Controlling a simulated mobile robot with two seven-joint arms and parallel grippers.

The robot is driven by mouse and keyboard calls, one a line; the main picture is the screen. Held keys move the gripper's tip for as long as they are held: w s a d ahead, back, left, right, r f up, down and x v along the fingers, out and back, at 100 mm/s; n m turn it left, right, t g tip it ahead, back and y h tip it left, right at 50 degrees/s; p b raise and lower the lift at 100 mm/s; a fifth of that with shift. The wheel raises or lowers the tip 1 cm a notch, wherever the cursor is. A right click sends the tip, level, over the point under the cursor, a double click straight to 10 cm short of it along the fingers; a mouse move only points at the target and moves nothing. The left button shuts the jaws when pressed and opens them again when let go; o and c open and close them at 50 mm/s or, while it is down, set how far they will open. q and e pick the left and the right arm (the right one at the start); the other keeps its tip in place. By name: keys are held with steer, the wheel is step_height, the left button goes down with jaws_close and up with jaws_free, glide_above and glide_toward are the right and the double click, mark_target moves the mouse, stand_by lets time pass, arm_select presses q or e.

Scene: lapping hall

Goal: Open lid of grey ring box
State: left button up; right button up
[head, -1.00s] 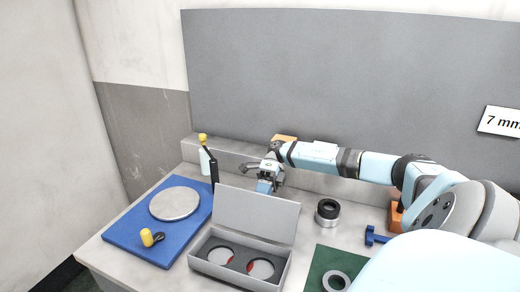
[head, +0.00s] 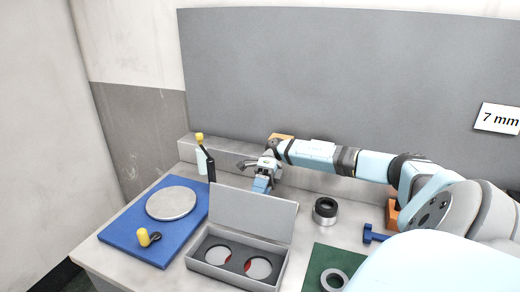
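The grey ring box (head: 232,279) sits at the front middle of the bench. Its lid (head: 252,215) stands up at the back edge, so the box is open. Two round openings with grey discs and a little red show inside. My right gripper (head: 262,184) is behind the raised lid, near its top edge, pointing down. The lid may hide its fingertips, so I cannot tell whether it is open or shut, or whether it touches the lid. My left gripper is not in view.
A blue mat (head: 128,238) with a grey disc (head: 171,204) and a yellow-ended tool (head: 147,238) lies at left. A dark-and-yellow bottle-like item (head: 206,160) stands behind. A metal ring stack (head: 326,211), a green mat (head: 310,262) and a blue tool (head: 373,235) are at right.

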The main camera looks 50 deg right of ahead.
steer(key=shift+d, duration=0.1)
steer(key=v, duration=1.3)
steer(key=shift+d+r, duration=0.15)
steer(key=shift+d, duration=0.15)
steer(key=shift+w, duration=0.1)
